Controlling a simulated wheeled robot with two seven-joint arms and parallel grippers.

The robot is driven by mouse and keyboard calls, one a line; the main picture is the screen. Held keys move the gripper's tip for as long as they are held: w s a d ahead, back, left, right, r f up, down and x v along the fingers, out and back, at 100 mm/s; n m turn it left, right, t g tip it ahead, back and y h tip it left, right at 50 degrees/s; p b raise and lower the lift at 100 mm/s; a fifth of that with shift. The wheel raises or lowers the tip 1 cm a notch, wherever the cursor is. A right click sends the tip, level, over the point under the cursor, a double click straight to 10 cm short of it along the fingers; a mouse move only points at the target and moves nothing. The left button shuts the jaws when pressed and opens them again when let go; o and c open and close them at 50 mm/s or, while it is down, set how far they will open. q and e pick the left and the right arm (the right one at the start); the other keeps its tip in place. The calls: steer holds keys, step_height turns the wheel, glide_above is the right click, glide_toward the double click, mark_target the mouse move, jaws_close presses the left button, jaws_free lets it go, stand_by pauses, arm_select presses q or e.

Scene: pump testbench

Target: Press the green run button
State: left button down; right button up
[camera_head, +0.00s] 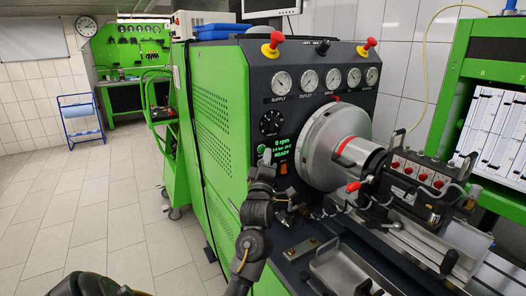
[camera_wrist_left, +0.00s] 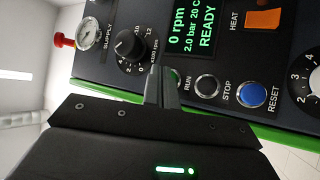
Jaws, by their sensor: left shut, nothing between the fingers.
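The green run button shows only as a thin green sliver (camera_wrist_left: 177,77) in the left wrist view, beside the RUN label. My left gripper's fingers hide most of it. In the head view the green run button (camera_head: 261,149) is a small spot left of the display. My left gripper (camera_wrist_left: 163,72) is shut and empty, its tips right at the button's edge. I cannot tell whether they touch it. My right gripper is not in view.
The STOP button (camera_wrist_left: 207,86) and blue RESET button (camera_wrist_left: 251,95) sit in a row beside RUN. A black rpm knob (camera_wrist_left: 130,46), the READY display (camera_wrist_left: 192,25) and an orange HEAT switch (camera_wrist_left: 262,19) are close by. A round metal chuck (camera_head: 325,150) stands to the right.

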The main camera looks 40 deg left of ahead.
arm_select(q)
steer(key=shift+w+a, duration=0.1)
steer(key=shift+a, duration=0.2)
